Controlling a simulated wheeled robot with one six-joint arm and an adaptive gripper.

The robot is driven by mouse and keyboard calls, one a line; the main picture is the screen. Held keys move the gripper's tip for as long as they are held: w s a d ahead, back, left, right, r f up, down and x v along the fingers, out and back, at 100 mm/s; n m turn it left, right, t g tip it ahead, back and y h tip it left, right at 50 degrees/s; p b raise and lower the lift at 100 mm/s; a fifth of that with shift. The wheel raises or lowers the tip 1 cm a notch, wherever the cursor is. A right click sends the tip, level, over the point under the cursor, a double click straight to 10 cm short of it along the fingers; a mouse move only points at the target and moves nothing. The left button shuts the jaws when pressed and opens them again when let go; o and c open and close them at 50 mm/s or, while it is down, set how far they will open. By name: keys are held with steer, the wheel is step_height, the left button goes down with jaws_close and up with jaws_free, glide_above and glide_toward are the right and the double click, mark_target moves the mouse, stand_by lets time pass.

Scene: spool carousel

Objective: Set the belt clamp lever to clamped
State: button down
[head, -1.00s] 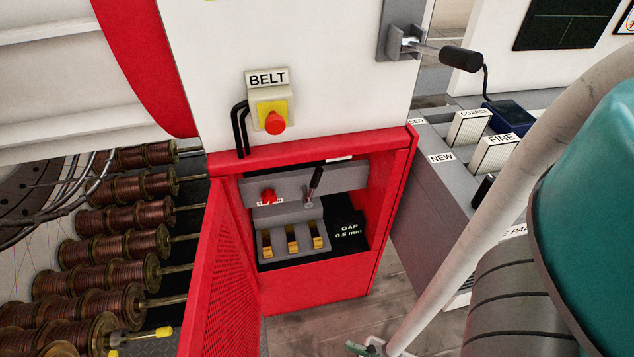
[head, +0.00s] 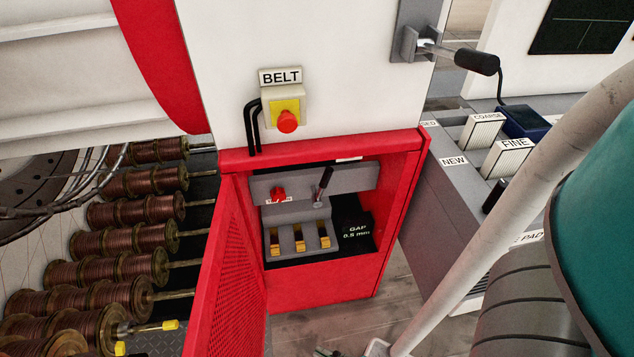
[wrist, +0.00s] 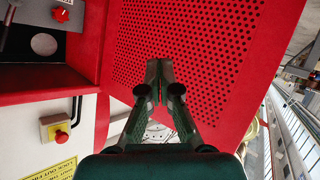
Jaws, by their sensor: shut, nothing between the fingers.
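The clamp lever (head: 323,183), with a black handle, stands tilted up on a grey bar inside the open red cabinet (head: 330,288). A red knob (head: 278,195) sits left of it on the same bar; its small label is unreadable. In the wrist view, my gripper (wrist: 160,68) is shut and empty in front of the perforated red door (wrist: 215,60). The red knob (wrist: 62,14) shows at the top left there, with a dark handle at the picture's edge that may be the lever. I cannot make out my gripper in the head view.
The perforated door (head: 232,265) stands open at the cabinet's left. A BELT button box (head: 285,108) is above the cabinet, and a crank (head: 475,61) sticks out at upper right. Copper spools (head: 130,265) fill the left. A grey bin (head: 465,215) stands right.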

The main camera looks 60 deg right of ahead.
steer(key=w+d+f+n+g+h, duration=0.1)
steer(key=w+d+f+g+h, duration=0.15)
steer(key=w+d+f, duration=0.5)
steer(key=m+g+h, duration=0.5)
steer(key=g+h, duration=0.4)
steer(key=h, duration=0.4)
glide_toward(323, 185)
step_height(323, 185, up, 3)
steer(key=a, duration=0.2)
steer(key=shift+w+a+r+y, duration=0.2)
steer(key=shift+w+r+y, duration=0.05)
steer(key=shift+w+r, duration=0.05)
steer(key=shift+d, duration=0.1)
steer(key=x, duration=0.9)
steer(key=shift+w+d, duration=0.2)
steer(key=shift+d, duration=0.15)
steer(key=shift+d, duration=0.15)
